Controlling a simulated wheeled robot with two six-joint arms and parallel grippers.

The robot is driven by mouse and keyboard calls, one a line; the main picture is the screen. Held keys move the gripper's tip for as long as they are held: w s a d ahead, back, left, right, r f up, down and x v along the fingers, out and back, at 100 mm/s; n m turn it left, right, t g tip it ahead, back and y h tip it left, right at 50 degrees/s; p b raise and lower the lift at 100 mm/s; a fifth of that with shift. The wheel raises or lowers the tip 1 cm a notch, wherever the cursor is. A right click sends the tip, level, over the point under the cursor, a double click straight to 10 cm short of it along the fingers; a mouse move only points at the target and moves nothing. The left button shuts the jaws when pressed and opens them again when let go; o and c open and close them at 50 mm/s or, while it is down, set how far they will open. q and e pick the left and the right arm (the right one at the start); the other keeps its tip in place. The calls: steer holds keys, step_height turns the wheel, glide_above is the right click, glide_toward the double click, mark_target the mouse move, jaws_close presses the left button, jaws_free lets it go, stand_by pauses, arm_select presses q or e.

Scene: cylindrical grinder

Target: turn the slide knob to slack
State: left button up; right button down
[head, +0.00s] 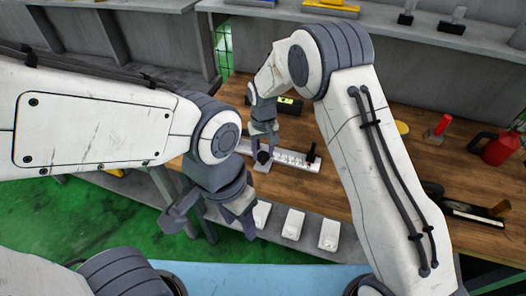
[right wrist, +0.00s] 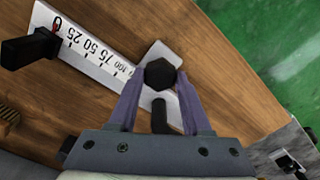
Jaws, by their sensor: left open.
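A dark hexagonal knob (right wrist: 160,74), which looks like the slide knob, sits near one end of a pale bar with a printed scale (right wrist: 95,55). The knob also shows in the head view (head: 263,157). My right gripper (head: 263,142) is over the bar, with its fingertips on opposite sides of the knob, seemingly touching it; it also shows in the right wrist view (right wrist: 161,78). A short black pin (right wrist: 160,115) stands out between the fingers below the knob. My left gripper (head: 212,222) is open and empty, in front of the bench. No slack marking is legible.
A black block (right wrist: 30,48) stands by the zero end of the scale. A level (head: 289,105) lies behind the bar. A red-handled tool (head: 438,127) and a red can (head: 495,147) are at the right. White pieces (head: 293,224) lie on the lower shelf.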

steer(key=shift+n, duration=0.4)
steer(key=n, duration=1.2)
steer(key=shift+n, duration=2.4)
steer(key=shift+c, duration=1.7)
jaws_free()
